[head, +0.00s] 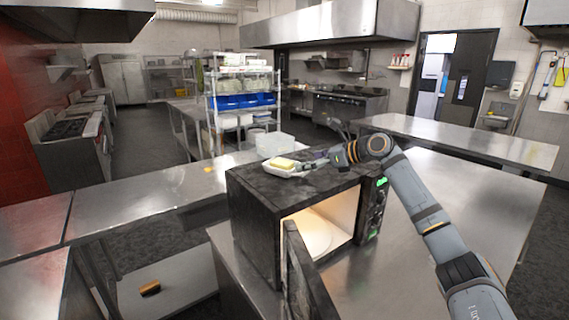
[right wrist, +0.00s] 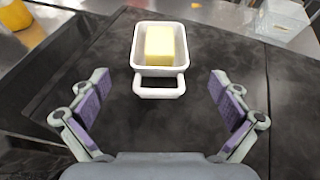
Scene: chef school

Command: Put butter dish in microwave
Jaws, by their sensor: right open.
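The butter dish (head: 284,169) is white with a block of yellow butter in it and sits on top of the dark microwave (head: 254,222). In the right wrist view the dish (right wrist: 136,50) lies ahead of my right gripper (right wrist: 159,103), its handle pointing toward the gripper between the spread fingers. My right gripper (head: 312,164) is open and empty, close beside the dish on the microwave's top. The microwave door (head: 303,270) stands open toward the front, and its lit inside shows a pale round plate (head: 308,237). My left gripper is out of view.
A clear container (head: 275,145) stands behind the microwave. Steel counters (head: 130,207) spread left and right (head: 460,140). The counter right of the microwave is bare. A brown-and-yellow item (head: 150,288) lies on a low shelf at the lower left.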

